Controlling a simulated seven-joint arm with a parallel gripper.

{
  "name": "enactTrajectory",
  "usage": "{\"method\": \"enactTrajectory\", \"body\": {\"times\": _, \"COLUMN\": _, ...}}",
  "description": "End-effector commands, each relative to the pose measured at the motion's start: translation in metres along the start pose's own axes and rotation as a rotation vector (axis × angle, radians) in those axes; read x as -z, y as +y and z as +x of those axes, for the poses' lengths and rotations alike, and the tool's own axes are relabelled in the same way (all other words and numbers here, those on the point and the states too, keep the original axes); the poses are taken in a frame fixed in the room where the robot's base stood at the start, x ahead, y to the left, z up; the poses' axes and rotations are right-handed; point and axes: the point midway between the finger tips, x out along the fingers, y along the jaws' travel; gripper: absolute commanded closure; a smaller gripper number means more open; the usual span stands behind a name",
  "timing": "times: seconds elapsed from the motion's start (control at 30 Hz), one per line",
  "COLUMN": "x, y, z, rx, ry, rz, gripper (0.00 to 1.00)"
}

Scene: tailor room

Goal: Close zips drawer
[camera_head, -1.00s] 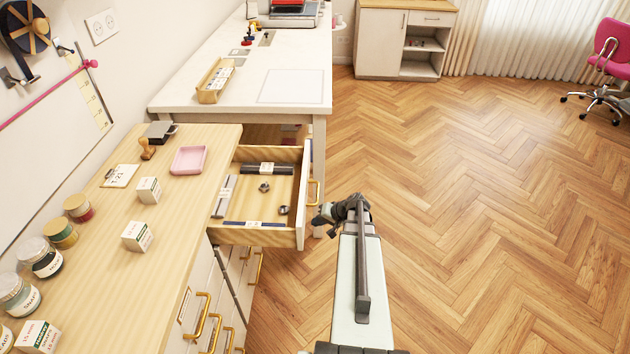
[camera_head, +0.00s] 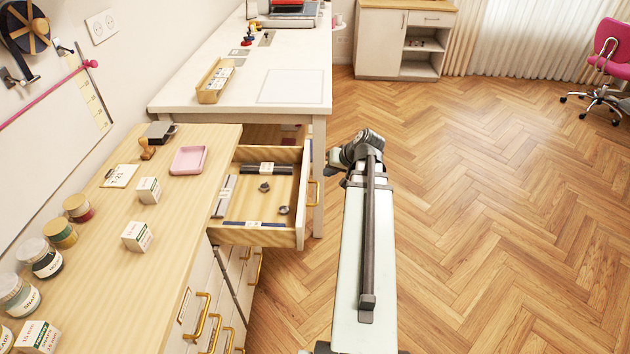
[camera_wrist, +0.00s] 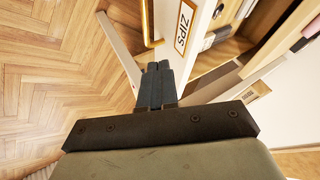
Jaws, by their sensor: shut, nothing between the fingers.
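The zips drawer (camera_head: 302,205) is pulled out from the wooden-topped cabinet, its inside showing from above. Its brass handle (camera_head: 314,190) is on the front panel, facing right. In the wrist view the drawer front carries a framed "ZIPS" label (camera_wrist: 183,25), with the handle (camera_wrist: 148,22) to its left. My gripper (camera_wrist: 158,68) is shut and empty, its fingertips close to the drawer front; I cannot tell whether they touch. In the head view my arm's end is right of the drawer's far end, apart from it, and the fingers are not clear.
The drawer holds dark strips and small round dark pieces (camera_head: 265,187). Jars, small boxes and a pink tray (camera_head: 188,160) stand on the cabinet top (camera_head: 185,215). A white table (camera_head: 240,95) stands behind, its leg near the drawer. The wooden floor (camera_head: 480,200) at right is clear.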

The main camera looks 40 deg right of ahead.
Motion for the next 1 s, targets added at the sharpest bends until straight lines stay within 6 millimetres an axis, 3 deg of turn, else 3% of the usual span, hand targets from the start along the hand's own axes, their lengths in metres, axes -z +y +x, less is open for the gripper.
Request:
{"method": "enactTrajectory", "body": {"times": 0.23, "x": -0.001, "y": -0.004, "z": 0.007, "rx": -0.002, "ry": -0.009, "rz": -0.013, "gripper": 1.00}}
{"method": "enactTrajectory", "body": {"times": 0.7, "x": -0.001, "y": -0.004, "z": 0.073, "rx": -0.002, "ry": -0.009, "rz": -0.012, "gripper": 1.00}}
{"method": "enactTrajectory", "body": {"times": 1.0, "x": -0.001, "y": -0.004, "z": 0.095, "rx": -0.002, "ry": -0.008, "rz": -0.012, "gripper": 1.00}}
